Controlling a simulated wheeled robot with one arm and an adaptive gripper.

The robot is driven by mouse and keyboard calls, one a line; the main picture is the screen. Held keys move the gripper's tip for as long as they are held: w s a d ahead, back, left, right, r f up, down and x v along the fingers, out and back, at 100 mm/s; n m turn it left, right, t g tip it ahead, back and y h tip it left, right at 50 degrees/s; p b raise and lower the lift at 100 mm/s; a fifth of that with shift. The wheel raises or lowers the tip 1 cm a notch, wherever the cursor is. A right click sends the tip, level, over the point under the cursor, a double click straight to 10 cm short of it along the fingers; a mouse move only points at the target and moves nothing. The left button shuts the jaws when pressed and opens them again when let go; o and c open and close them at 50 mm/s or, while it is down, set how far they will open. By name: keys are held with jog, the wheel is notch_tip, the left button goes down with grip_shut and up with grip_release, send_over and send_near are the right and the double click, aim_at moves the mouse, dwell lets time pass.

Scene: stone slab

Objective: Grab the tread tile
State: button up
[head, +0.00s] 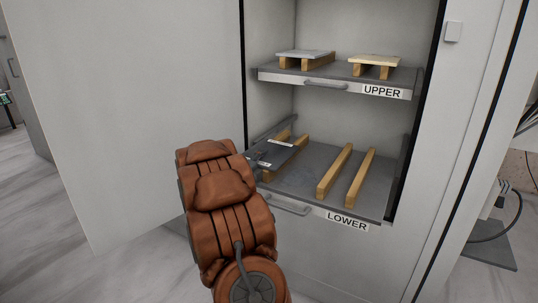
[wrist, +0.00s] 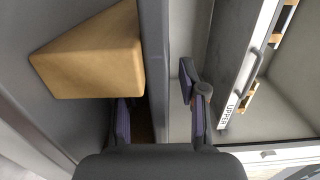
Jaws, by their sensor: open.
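In the wrist view, a grey slab (wrist: 155,50) shows edge-on, its face against a wooden support strip (wrist: 95,55). My gripper (wrist: 156,88) is open, with one finger on the strip's side of the slab and the other on its opposite side. The fingers are apart, and I cannot tell if either touches. In the head view, my gripper is mostly hidden behind my arm, at the left of the lower tray. A light grey tile (head: 304,54) and a beige tile (head: 374,60) lie on the upper tray. No marking shows which piece is the tread tile.
The cabinet holds an upper tray (head: 342,88) and a lower tray (head: 315,208), both with front handles. Two bare wooden strips (head: 335,170) (head: 361,180) lie at the lower tray's right. The cabinet's side walls stand close. The wrist view also shows the upper tray (wrist: 240,60).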

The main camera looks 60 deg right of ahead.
jog(key=shift+d, duration=0.6)
grip_shut()
dwell(0.3)
